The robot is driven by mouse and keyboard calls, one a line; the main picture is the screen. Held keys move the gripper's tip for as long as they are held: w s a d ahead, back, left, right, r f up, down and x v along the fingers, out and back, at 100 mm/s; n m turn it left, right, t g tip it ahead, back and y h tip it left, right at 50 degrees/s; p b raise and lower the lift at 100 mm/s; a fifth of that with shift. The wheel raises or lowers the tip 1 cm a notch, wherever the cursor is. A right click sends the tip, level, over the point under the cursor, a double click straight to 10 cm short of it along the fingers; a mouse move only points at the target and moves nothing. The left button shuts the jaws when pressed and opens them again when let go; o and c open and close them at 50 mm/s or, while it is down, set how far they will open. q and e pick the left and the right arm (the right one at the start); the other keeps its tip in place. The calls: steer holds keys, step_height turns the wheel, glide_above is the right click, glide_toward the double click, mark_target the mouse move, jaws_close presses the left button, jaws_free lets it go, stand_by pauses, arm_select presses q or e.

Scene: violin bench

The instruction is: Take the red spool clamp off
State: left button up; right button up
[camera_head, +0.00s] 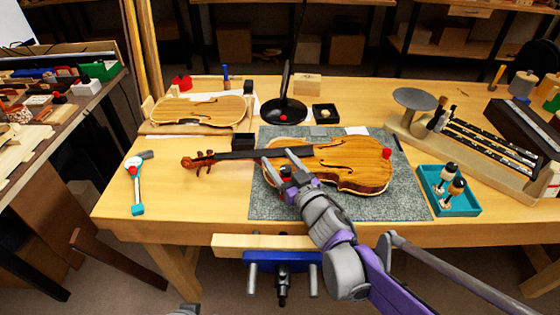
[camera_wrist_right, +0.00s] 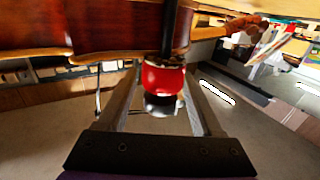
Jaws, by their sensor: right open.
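A violin (camera_head: 352,178) lies on a grey mat on the bench, its neck pointing left. A red spool clamp (camera_wrist_right: 163,78) sits at the violin's edge, with a dark post rising from it along the violin's side and a shiny metal part below. A small piece of its red shows beside the gripper in the head view. My right gripper (camera_head: 277,158) is open at the violin's lower-left side. In the right wrist view its fingers stand on both sides of the spool, with gaps visible. Another red spool (camera_head: 387,153) is at the violin's right end.
A teal tray (camera_head: 466,210) with two dark-topped items stands at the right. A lamp base (camera_head: 284,111) and a small black tray (camera_head: 325,114) are behind the violin. A second violin body (camera_head: 198,111) lies back left. A teal-handled tool (camera_head: 136,185) lies left, with clear bench around it.

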jaws_close()
stand_by(0.3)
steer(key=shift+a+f+n+g+y+b, duration=0.1)
steer(key=shift+f+n+g+y+b, duration=0.05)
steer(key=shift+n+g+y+b, duration=0.6)
steer(key=shift+s+a+n+g+y+b, duration=0.15)
steer(key=shift+n+g+y+b, duration=0.4)
steer(key=shift+y, duration=0.4)
steer(key=shift+s+a+n+g+y, duration=0.1)
steer(key=shift+s+n+g+y, duration=0.1)
steer(key=shift+n+g+y, duration=0.95)
steer(key=shift+s+a+n+g+y, duration=0.1)
steer(key=shift+n+g+y, duration=0.3)
steer(key=shift+g, duration=0.25)
steer(key=shift+s+a+n+g+y, duration=0.1)
steer(key=shift+n+g+y, duration=0.15)
steer(key=shift+n+g, duration=0.3)
steer(key=n+g, duration=0.1)
steer(key=g, duration=0.1)
steer(key=s+n+g+y, duration=0.1)
steer(key=n+g, duration=0.1)
steer(key=g, duration=0.1)
steer(key=n+g+y+p, duration=0.1)
steer(key=n+g, duration=0.1)
steer(key=g, duration=0.1)
steer(key=shift+s+a, duration=0.2)
steer(key=shift+s, duration=0.05)
steer(key=shift+g, duration=0.25)
